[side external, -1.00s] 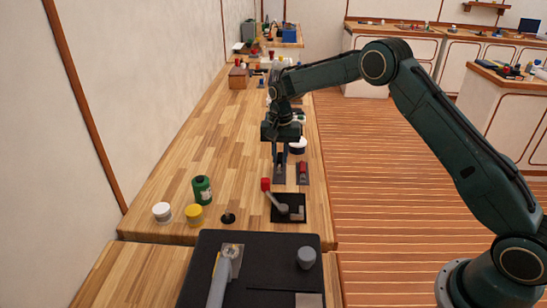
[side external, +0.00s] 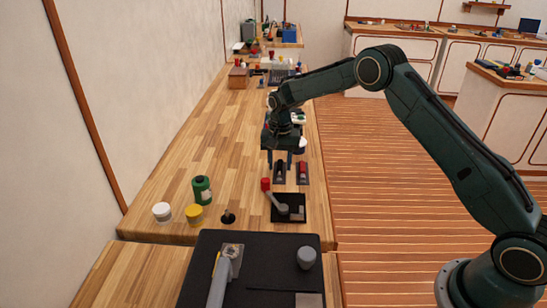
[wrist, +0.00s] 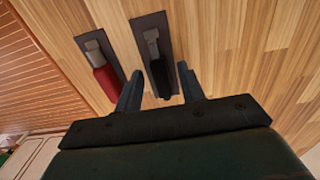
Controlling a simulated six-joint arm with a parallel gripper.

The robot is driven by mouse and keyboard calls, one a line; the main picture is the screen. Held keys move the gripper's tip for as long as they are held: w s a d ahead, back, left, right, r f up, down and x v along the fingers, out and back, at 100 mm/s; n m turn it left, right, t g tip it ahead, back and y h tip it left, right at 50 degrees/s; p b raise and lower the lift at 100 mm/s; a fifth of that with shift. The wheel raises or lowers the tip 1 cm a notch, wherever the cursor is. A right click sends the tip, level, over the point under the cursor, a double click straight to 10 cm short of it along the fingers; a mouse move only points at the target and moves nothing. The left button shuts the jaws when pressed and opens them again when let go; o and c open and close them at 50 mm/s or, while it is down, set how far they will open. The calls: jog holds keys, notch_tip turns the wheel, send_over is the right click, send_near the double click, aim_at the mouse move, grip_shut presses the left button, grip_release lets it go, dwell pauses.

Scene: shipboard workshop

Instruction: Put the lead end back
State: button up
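A black lead end (side external: 280,168) lies on a dark plate (side external: 279,181) on the bench. In the wrist view the black lead end (wrist: 161,78) has a grey metal tip. A red lead end (side external: 303,169) lies on its own dark plate beside it, and the red one also shows in the wrist view (wrist: 107,78). My gripper (side external: 280,163) is open and empty, pointing down just behind and above the black lead end. In the wrist view its two fingers (wrist: 157,83) show on either side of the black lead end, with gaps. Contact is not visible.
A lever with a red knob (side external: 266,184) stands on a black base nearer the camera. The bench left of my gripper is clear.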

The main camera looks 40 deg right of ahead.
aim_at(280, 166)
notch_tip(280, 166, up, 12)
jog(key=shift+r, duration=0.15)
dwell(0.7)
jog(key=shift+r, duration=0.1)
dwell(0.4)
jog(key=s+a+r+n+t, duration=0.3)
jog(key=s+r+n, duration=0.2)
jog(key=s+r, duration=1.35)
jog(key=s+f+n+t, duration=0.1)
jog(key=s+f+n, duration=0.1)
jog(key=s, duration=0.9)
jog(key=s+f+n+t, duration=0.1)
jog(key=s+f+n, duration=0.1)
jog(key=s, duration=0.9)
jog(key=shift+s+a+f+t, duration=0.3)
jog(key=shift+s+a+f, duration=0.15)
jog(key=shift+f, duration=0.3)
